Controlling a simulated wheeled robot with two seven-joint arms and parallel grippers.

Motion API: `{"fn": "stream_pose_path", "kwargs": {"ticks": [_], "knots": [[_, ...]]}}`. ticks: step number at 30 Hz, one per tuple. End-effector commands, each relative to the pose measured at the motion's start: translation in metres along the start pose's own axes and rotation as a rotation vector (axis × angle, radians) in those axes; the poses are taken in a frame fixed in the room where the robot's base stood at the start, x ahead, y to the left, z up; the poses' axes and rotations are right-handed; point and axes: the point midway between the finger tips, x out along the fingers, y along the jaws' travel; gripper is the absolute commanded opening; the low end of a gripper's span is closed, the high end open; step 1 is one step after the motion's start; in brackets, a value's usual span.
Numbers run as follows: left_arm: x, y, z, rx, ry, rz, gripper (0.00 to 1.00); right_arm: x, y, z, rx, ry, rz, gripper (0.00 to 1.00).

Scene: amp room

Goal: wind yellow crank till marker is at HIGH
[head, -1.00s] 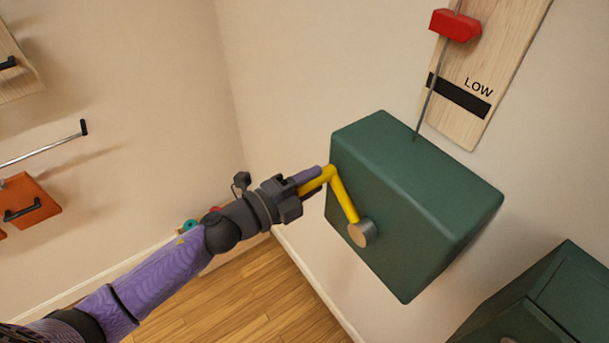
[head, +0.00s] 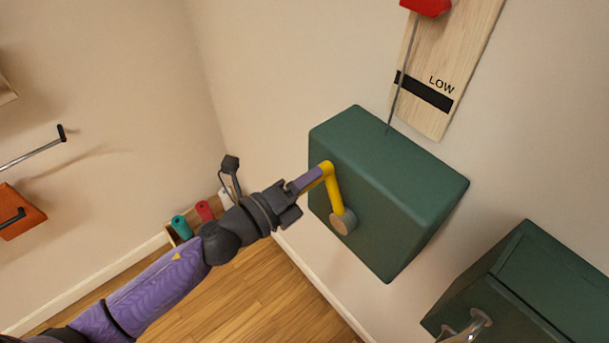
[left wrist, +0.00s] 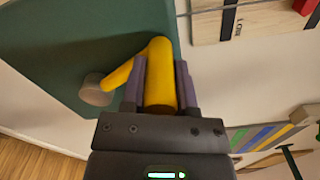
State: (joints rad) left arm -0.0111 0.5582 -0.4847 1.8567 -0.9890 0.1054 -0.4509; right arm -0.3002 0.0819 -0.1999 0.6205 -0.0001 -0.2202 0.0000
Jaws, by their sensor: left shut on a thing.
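The yellow crank (head: 335,192) sits on the front face of a dark green box (head: 400,165) on the wall. Its arm rises from a round metal hub (head: 343,221) to a handle that points towards me. My left gripper (head: 312,178) is shut on that handle; in the left wrist view its purple fingers flank the yellow handle (left wrist: 160,80). A red marker (head: 427,6) on a thin rod stands above the black LOW band (head: 424,92) of a wooden board (head: 440,60). The marker is cut by the top edge. No HIGH label shows. My right gripper is out of view.
Another green box (head: 530,285) with a metal fitting is at the lower right. A small shelf with teal (head: 181,228) and red (head: 205,211) items stands low behind my left arm. An orange block (head: 20,212) hangs on the left wall.

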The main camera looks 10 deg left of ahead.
Motion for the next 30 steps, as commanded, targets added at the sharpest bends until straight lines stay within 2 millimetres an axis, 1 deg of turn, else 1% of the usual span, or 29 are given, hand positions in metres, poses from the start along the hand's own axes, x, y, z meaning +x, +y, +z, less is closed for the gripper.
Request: {"fn": "stream_pose_path", "kwargs": {"ticks": [1, 9, 10, 11, 12, 15, 23, 26, 30], "knots": [[0.001, -0.004, 0.001, 0.004, -0.001, -0.008, 0.00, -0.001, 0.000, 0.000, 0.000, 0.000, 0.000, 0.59], [0.001, -0.003, 0.001, 0.004, -0.001, -0.008, 0.00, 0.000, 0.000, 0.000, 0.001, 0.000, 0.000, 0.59], [0.001, -0.003, 0.001, 0.003, -0.001, -0.008, 0.39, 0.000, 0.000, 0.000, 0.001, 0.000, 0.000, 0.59], [0.001, -0.003, 0.001, 0.003, -0.001, -0.008, 0.45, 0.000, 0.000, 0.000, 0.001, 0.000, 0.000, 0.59], [0.001, -0.003, 0.001, 0.003, -0.001, -0.008, 0.54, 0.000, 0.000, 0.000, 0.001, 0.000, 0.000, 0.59], [0.001, -0.003, 0.000, 0.002, 0.000, -0.006, 0.72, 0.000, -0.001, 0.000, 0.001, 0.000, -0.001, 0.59], [-0.001, -0.001, 0.000, 0.000, 0.000, -0.002, 0.72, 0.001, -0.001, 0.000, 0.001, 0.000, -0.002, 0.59], [-0.012, 0.001, -0.001, -0.001, 0.001, 0.000, 0.72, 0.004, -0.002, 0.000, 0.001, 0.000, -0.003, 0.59], [-0.039, 0.003, -0.002, -0.002, 0.001, 0.001, 0.72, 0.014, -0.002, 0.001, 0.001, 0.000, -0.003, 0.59]]}}
